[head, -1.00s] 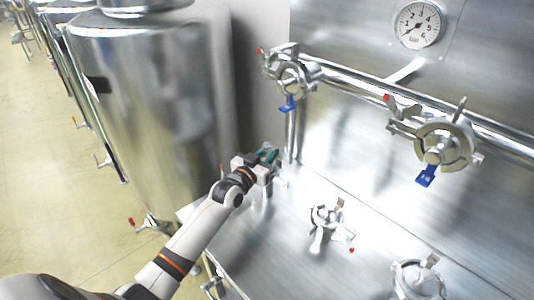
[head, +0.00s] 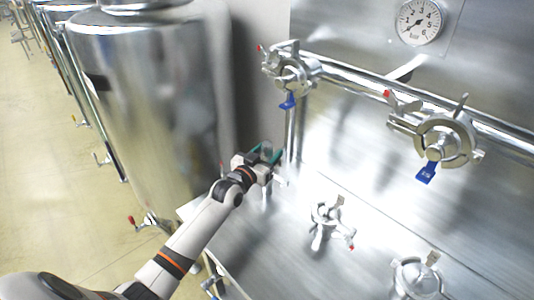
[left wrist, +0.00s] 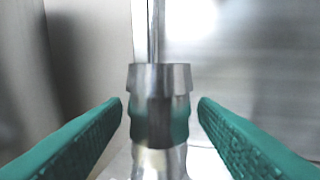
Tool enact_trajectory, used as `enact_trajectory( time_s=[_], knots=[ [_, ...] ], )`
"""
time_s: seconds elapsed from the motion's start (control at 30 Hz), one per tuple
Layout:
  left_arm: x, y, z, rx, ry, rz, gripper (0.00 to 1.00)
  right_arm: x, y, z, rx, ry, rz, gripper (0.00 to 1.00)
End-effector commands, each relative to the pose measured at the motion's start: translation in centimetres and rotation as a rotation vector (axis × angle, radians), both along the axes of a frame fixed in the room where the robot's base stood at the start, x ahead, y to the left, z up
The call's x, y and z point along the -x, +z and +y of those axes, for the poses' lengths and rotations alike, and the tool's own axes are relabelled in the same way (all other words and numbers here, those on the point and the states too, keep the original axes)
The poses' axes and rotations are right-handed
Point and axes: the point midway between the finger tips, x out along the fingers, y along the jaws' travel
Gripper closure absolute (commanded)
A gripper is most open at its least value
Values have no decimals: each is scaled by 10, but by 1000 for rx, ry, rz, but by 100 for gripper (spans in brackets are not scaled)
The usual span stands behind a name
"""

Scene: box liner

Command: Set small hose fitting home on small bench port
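The small hose fitting (left wrist: 160,98), a stepped silver metal cylinder, stands upright between the green fingers of my left gripper in the left wrist view. A narrow gap shows on each side of it. Below it is a shiny metal piece (left wrist: 160,163) that may be the small bench port; the seam between them is blurred. In the head view my left gripper (head: 267,154) is open above the far left part of the steel bench, and a short metal post (head: 266,197) shows under it. My right gripper is not in view.
Clamped fittings stand on the steel bench (head: 285,230) at the middle (head: 325,215) and lower right (head: 415,278). A pipe (head: 365,82) with clamps and blue-handled valves runs along the back panel. A large steel tank (head: 140,110) stands close left of my arm.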

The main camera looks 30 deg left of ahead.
Motion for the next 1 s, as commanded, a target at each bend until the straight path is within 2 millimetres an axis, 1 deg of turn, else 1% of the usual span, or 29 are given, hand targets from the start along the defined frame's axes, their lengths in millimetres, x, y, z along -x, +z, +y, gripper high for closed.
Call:
enact_trajectory(
  time_s=[0.23,0.37,0.47,0.7,0.8,0.9,1.0],
  knots=[
    [1,-2,0,0,0,5,47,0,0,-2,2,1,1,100],
    [10,-3,1,0,0,4,47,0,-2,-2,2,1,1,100],
    [26,-4,2,-1,0,4,47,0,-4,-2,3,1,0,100],
    [78,-5,6,-1,0,5,47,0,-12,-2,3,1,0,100],
    [96,-3,7,-1,0,4,47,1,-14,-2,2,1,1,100],
    [109,-3,8,-1,0,2,47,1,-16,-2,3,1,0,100],
    [117,-2,9,-1,0,1,47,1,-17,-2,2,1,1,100]
  ],
)
